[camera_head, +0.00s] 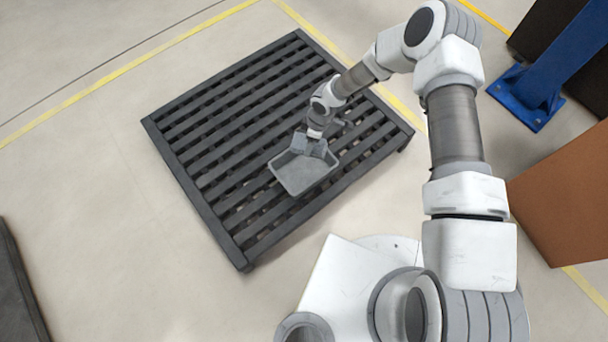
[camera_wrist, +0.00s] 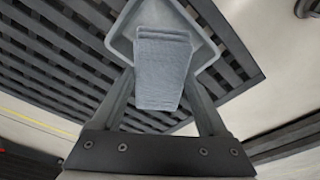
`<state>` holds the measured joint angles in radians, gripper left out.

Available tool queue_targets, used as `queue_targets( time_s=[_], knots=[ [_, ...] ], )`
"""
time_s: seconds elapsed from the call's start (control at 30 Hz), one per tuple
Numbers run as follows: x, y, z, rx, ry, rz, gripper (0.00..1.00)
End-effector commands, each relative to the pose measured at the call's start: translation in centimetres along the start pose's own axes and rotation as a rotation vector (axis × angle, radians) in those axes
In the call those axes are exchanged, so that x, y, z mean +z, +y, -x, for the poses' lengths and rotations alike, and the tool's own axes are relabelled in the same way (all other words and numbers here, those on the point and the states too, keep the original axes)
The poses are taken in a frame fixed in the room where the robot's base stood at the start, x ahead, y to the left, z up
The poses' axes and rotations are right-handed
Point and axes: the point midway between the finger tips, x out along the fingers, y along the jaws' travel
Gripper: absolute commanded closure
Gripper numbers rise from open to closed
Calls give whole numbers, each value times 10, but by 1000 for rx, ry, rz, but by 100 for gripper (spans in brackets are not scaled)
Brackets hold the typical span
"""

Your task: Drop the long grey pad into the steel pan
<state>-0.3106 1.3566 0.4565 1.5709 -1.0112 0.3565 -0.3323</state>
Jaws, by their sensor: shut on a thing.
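The steel pan (camera_head: 303,175) is a shallow grey tray lying on a dark slatted platform. In the wrist view its rim (camera_wrist: 207,50) shows behind the pad. The long grey pad (camera_wrist: 161,72) is blue-grey, with a folded or layered end. It sits between the two fingers of my gripper (camera_wrist: 160,88), which is shut on it. In the head view my gripper (camera_head: 310,143) is at the far end of the pan, with the pad (camera_head: 318,149) at its tip. The exact gap between pad and pan cannot be told.
The slatted platform (camera_head: 218,165) has bare slats around the pan. A blue post (camera_head: 545,85) and a brown box-like block (camera_head: 565,195) stand to the right. A dark low object (camera_head: 15,285) lies at the lower left. The pale floor between is clear.

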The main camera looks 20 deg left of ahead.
Motion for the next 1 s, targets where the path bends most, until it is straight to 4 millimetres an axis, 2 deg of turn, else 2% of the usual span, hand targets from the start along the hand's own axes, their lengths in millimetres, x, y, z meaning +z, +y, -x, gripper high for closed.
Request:
queue_targets(
  time_s=[0.23, 0.6, 0.97, 1.0],
  knots=[
    [1, -2, -17, -2, 1, 7, 68],
    [7, -1, -58, -1, 1, 5, 68],
    [8, -1, -61, 0, 1, 5, 68],
    [8, -1, -61, 0, 1, 5, 16]
  ],
)
